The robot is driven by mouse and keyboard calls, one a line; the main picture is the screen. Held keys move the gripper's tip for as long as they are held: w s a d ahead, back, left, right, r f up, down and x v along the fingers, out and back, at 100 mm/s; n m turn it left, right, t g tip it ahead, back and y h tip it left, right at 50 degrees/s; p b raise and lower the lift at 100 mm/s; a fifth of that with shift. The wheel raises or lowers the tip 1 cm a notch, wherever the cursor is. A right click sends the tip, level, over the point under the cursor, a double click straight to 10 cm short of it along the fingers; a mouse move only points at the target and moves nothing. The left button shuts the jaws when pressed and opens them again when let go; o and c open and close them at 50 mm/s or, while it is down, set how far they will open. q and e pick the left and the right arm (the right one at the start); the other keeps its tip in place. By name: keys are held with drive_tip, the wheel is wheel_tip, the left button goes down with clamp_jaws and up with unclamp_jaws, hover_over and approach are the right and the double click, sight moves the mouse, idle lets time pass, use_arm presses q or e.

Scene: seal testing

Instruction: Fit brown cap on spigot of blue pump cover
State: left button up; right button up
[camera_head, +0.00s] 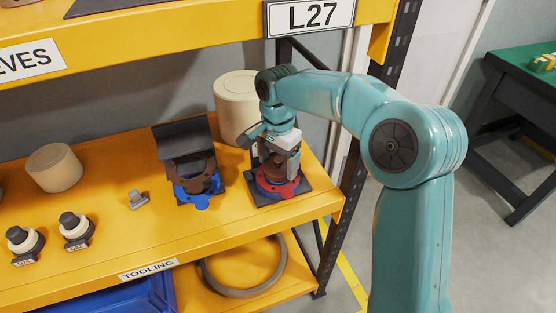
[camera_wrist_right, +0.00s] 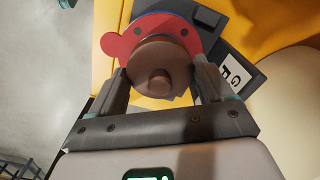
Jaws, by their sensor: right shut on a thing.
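The blue pump cover (camera_head: 198,190) sits on the yellow shelf in the head view, with a brown part (camera_head: 203,170) on it and a dark panel tilted behind. To its right, a red pump cover (camera_head: 277,189) sits on a dark base. My right gripper (camera_head: 279,158) is over the red cover. In the right wrist view, its fingers (camera_wrist_right: 162,80) are shut on a round brown cap (camera_wrist_right: 160,65) with a central knob. The red cover (camera_wrist_right: 138,28) shows just beyond the cap; whether they touch is unclear. My left gripper is out of view.
A large beige cylinder (camera_head: 237,98) stands behind the red cover. The upper shelf (camera_head: 160,45) overhangs; a dark post (camera_head: 352,190) stands right.

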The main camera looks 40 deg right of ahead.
sight(278, 159)
drive_tip(key=shift+f+b, duration=0.45)
drive_tip(key=shift+f, duration=0.25)
drive_tip(key=o, duration=0.9)
wheel_tip(278, 159, up, 7)
drive_tip(key=p, duration=0.6)
drive_tip(key=shift+r+p, duration=0.15)
drive_tip(key=shift+p, duration=0.2)
drive_tip(key=shift+f, duration=0.2)
